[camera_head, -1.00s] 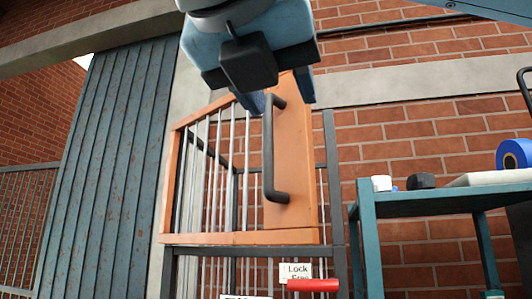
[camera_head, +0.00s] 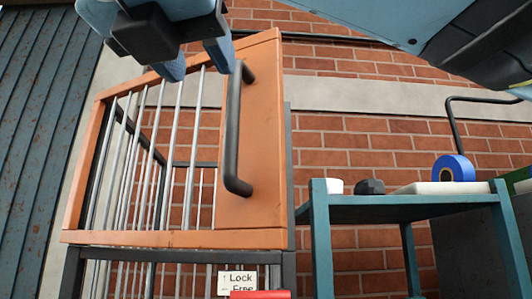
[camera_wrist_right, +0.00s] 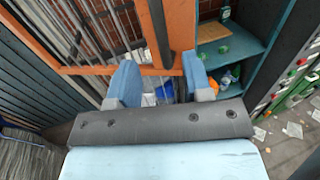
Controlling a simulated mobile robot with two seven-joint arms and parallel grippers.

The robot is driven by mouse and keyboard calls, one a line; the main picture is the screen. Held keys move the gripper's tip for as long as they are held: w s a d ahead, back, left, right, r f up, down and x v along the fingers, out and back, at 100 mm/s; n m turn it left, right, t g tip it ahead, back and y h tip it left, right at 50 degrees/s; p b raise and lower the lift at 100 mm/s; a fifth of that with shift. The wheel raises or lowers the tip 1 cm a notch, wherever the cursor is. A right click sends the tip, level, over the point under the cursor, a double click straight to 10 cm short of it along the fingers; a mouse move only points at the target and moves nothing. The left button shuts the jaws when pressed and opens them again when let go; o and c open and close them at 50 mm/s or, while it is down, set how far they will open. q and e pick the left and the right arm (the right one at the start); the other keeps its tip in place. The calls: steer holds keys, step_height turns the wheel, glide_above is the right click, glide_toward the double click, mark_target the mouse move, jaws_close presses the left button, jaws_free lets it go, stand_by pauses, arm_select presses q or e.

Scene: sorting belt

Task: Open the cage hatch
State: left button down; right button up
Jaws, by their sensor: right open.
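The cage hatch is an orange frame with grey bars and a solid orange panel (camera_head: 262,140) at its right, in the head view. It looks shut. A black vertical bar handle (camera_head: 235,130) stands out from the panel; in the right wrist view the handle (camera_wrist_right: 159,32) lies beyond the fingers, between their lines. My right gripper (camera_head: 196,62) is open and empty, up and left of the handle's top in the head view, and apart from it as far as I can tell. Its blue fingers (camera_wrist_right: 159,80) also show in the wrist view. My left gripper is out of sight.
A "Lock / Free" label (camera_head: 238,281) and a red lever (camera_head: 260,294) are below the hatch. A teal shelf (camera_head: 400,212) with blue tape (camera_head: 455,168) stands at the right. Slatted metal (camera_head: 35,120) is at the left; a brick wall (camera_head: 360,240) is behind.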

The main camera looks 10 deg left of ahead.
mark_target(231, 110)
steer(key=w+p, duration=0.2)
steer(key=w, duration=0.9)
steer(key=shift+w, duration=0.25)
steer(key=shift+c, duration=0.3)
jaws_close()
